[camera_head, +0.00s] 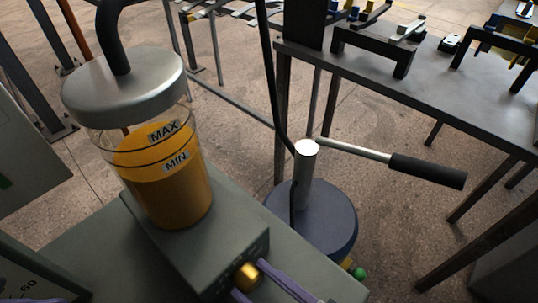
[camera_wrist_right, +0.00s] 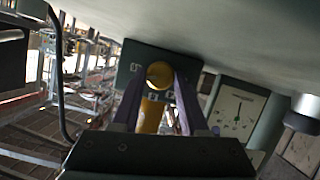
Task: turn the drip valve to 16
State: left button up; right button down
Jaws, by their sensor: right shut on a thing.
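The drip valve shows as a brass knob (camera_head: 247,272) on the front of a grey-green block (camera_head: 190,262). The knob also shows in the right wrist view (camera_wrist_right: 159,74). My right gripper (camera_head: 245,284) comes from below with purple fingers on both sides of the knob and is shut on it. In the right wrist view a dark plate (camera_wrist_right: 128,72) with small pale marks surrounds the knob; I cannot read the valve's setting. Above the block stands a clear oil reservoir (camera_head: 172,190) with amber oil, MAX and MIN labels and a metal lid. My left gripper is not in view.
A pump-like post (camera_head: 305,175) with a black-handled lever (camera_head: 425,171) stands right of the block. A dark table (camera_head: 440,90) with racks stands behind. Open floor (camera_head: 385,235) lies between post and table.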

dwell(0.4)
jog(key=c, duration=0.7)
grip_release()
jog(key=p+v, duration=0.2)
jog(key=v, duration=0.7)
jog(key=shift+s+d+r, duration=0.2)
jog(key=shift+s+d, duration=0.05)
jog(key=shift+d, duration=0.1)
jog(key=shift+o, duration=0.4)
